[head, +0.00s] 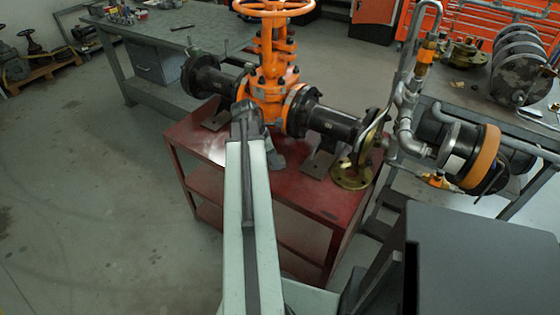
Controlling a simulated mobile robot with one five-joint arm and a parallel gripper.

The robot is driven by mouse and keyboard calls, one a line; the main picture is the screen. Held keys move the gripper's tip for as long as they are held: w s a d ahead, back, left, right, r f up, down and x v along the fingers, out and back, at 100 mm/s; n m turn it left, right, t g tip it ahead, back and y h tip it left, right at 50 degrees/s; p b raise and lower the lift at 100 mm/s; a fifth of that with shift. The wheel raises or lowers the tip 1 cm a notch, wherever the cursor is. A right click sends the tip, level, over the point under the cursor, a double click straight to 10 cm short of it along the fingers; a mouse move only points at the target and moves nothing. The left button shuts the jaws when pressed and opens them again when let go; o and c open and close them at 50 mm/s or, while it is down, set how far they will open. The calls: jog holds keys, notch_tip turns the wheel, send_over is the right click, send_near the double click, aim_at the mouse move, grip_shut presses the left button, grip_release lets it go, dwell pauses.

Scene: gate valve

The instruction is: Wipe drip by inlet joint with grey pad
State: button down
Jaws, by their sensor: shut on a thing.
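The orange gate valve (268,82) stands on the red table, with a black pipe and flange on each side. The left black pipe (222,82) and right black pipe (333,122) meet it at bolted joints. I cannot tell which is the inlet joint, and no drip can be made out. My arm reaches up to the front of the valve. My gripper (268,145) is low in front of the valve body, partly hidden behind my arm. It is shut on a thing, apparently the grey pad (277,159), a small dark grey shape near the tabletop. Contact with the table is unclear.
The red table (205,144) has bare room at its left front. A brass flange (351,176) lies at its right end, near grey piping (408,130) and an orange-banded cylinder (480,158). Workbenches stand behind left and at right.

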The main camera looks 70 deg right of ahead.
jog(key=shift+w+d, duration=0.2)
jog(key=shift+w, duration=0.55)
notch_tip(320, 180, up, 6)
jog(key=p, duration=0.6)
notch_tip(320, 180, up, 3)
jog(key=p, duration=0.3)
jog(key=shift+f, duration=0.15)
notch_tip(320, 180, down, 7)
jog(key=b, duration=0.7)
jog(key=shift+a, duration=0.15)
